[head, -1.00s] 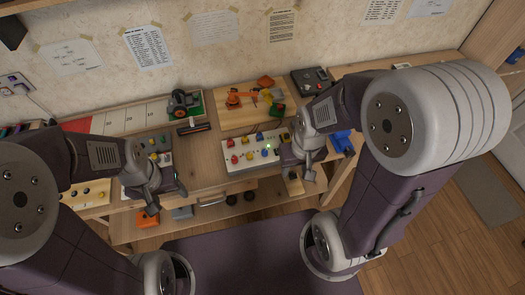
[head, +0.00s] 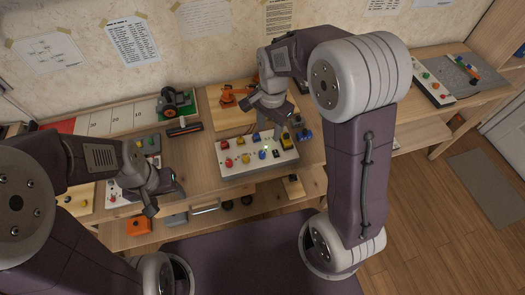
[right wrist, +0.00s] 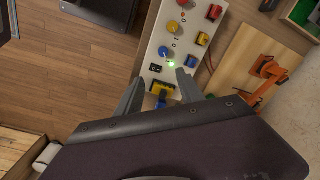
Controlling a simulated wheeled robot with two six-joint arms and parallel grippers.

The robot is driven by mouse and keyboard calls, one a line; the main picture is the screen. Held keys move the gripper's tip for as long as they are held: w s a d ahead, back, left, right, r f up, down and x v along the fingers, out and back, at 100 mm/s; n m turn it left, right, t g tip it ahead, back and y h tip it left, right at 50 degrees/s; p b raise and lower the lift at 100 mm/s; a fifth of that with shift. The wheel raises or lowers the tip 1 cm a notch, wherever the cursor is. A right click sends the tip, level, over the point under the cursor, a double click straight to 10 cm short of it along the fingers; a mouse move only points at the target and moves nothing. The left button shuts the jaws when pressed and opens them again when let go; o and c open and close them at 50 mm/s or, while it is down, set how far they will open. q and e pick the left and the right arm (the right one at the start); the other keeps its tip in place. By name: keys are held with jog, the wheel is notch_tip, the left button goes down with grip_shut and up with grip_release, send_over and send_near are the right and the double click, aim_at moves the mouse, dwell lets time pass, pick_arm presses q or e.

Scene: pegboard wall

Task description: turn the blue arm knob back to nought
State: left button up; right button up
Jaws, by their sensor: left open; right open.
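The white control panel (head: 232,172) stands on the bench in the head view, with red, yellow and blue knobs in a front row and coloured switches behind. The round blue knob (head: 262,154) is towards the right of its front row. In the right wrist view the blue knob (right wrist: 165,51) lies just beyond my fingertips, close to a lit green lamp. My right gripper (right wrist: 161,78) is open and empty over the panel's right part; it also shows in the head view (head: 268,124). My left gripper (head: 150,205) is open and empty at the left, away from the panel.
A yellow block (right wrist: 162,90) sits between my right fingers in the right wrist view. A wooden board with an orange toy arm (right wrist: 262,92) is beside the panel. A toy vehicle (head: 175,101) stands left of it. Another panel (head: 433,86) is far right.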

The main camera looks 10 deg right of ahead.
send_over(262, 154)
jog(key=w, duration=0.2)
notch_tip(262, 154, down, 5)
jog(key=shift+n, duration=0.3)
jog(key=f, duration=0.2)
jog(key=s+f+b, duration=0.1)
jog(key=f, duration=0.2)
jog(key=s+f, duration=0.1)
jog(key=f, duration=0.2)
jog(key=shift+b, duration=0.4)
jog(key=shift+s+f, duration=0.1)
jog(key=shift+f, duration=0.2)
pick_arm(q)
notch_tip(262, 154, down, 4)
pick_arm(e)
jog(key=shift+f, duration=0.1)
grip_shut()
